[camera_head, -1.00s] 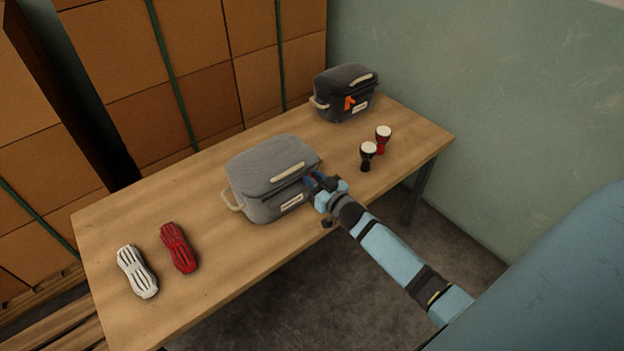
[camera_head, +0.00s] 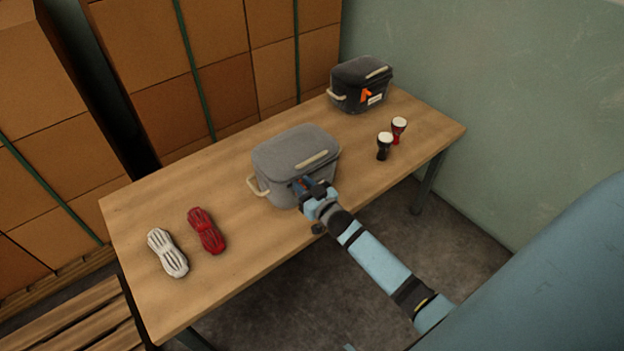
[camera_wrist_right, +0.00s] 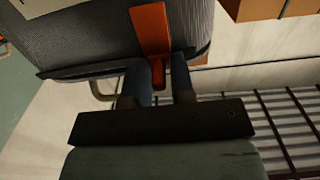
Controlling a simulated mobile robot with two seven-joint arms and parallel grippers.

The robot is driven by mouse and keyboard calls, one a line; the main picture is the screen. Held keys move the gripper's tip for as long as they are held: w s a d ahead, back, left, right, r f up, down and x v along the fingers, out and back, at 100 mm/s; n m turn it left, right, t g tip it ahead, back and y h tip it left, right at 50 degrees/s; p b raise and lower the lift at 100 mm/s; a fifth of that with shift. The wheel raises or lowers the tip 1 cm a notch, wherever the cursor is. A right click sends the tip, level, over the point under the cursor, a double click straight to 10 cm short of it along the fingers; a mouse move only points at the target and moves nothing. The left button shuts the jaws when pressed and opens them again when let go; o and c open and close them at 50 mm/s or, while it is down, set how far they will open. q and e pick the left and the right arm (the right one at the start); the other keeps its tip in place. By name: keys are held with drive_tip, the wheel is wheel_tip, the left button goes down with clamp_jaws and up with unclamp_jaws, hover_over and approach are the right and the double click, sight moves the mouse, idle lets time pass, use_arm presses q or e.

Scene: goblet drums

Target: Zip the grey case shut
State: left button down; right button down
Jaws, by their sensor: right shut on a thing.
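The grey case (camera_head: 290,150) stands on the wooden table with its lid down and a pale handle loop at its left side. My right gripper (camera_head: 303,187) is at the front face of the case, below the lid's edge, and covers part of that face. In the right wrist view an orange pull tab (camera_wrist_right: 151,32) hangs on the grey case (camera_wrist_right: 85,35), and the blue fingers of my right gripper (camera_wrist_right: 160,82) are shut on its narrow lower end. A dark seam runs along the case beside the tab. My left gripper does not show.
A darker case (camera_head: 352,76) with an orange tab stands at the table's back right. Two small goblet drums (camera_head: 384,146) stand near it. A white object (camera_head: 168,253) and a red object (camera_head: 207,232) lie at the left. The wooden table (camera_head: 235,290) is bare at the front.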

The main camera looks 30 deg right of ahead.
drive_tip(key=shift+s+a, duration=0.1)
drive_tip(key=shift+a, duration=1.15)
drive_tip(key=c, duration=1.2)
unclamp_jaws()
drive_tip(key=shift+a, duration=0.1)
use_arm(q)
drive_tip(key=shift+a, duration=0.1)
use_arm(e)
drive_tip(key=shift+o, duration=0.2)
use_arm(q)
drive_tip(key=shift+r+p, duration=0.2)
drive_tip(key=shift+p, duration=0.4)
use_arm(e)
drive_tip(key=s+d, duration=0.1)
drive_tip(key=s, duration=1.2)
drive_tip(key=shift+s, duration=0.4)
drive_tip(key=shift+d, duration=0.1)
